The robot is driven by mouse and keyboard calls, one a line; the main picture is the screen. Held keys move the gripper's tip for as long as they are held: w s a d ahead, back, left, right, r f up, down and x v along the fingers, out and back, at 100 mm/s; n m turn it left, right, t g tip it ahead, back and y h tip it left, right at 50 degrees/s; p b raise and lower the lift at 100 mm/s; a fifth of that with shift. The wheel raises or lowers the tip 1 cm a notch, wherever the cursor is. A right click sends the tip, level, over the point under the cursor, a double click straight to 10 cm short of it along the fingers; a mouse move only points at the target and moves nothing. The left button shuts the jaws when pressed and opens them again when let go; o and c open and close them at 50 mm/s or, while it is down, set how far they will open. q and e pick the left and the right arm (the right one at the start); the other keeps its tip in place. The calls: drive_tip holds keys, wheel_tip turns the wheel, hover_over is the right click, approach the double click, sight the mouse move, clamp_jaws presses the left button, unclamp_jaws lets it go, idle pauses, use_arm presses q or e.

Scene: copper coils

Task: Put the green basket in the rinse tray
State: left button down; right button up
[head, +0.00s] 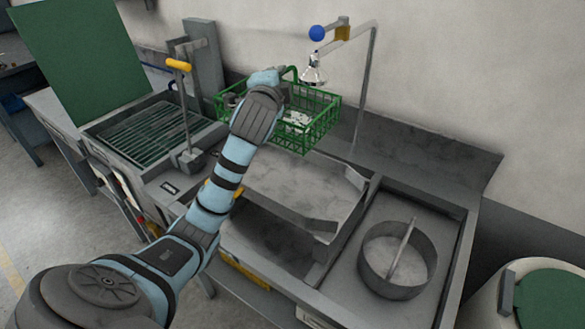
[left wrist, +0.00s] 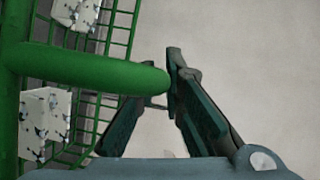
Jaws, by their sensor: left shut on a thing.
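The green wire basket (head: 318,122) hangs from my left gripper (head: 270,82) near the back wall, behind the grey metal tray. My arm hides part of its left side. It holds white speckled pieces, which also show in the left wrist view (left wrist: 45,122). In that view my left gripper (left wrist: 165,88) is shut on the basket's thick green handle (left wrist: 95,68). The shallow grey metal tray (head: 300,185), likely the rinse tray, lies in front of and below the basket. The gap between them is hard to judge. My right gripper is not in view.
A shower head (head: 313,70) on a bent pipe hangs close behind the basket. A tank with a green slatted top (head: 145,130) and raised green lid (head: 80,50) stands left, beside an orange-handled lever (head: 179,65). A metal ring (head: 398,260) sits in the right basin.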

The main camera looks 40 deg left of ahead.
use_arm(q)
drive_tip(key=f, duration=0.1)
drive_tip(key=w+f, duration=0.1)
drive_tip(key=shift+w+d+f+b, duration=0.1)
drive_tip(key=shift+f+b, duration=0.2)
drive_tip(key=f, duration=0.3)
drive_tip(key=s+f+b, duration=0.1)
drive_tip(key=f, duration=0.1)
drive_tip(key=f+b, duration=0.1)
drive_tip(key=f, duration=0.2)
drive_tip(key=shift+s+f, duration=0.35)
wheel_tip(320, 180, down, 8)
drive_tip(key=b, duration=0.2)
drive_tip(key=shift+w+f, duration=0.2)
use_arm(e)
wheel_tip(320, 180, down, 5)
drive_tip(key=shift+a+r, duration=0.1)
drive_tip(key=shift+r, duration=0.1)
use_arm(q)
drive_tip(key=c, duration=1.9)
unclamp_jaws()
drive_tip(key=shift+o, duration=1)
drive_tip(key=shift+s, duration=0.1)
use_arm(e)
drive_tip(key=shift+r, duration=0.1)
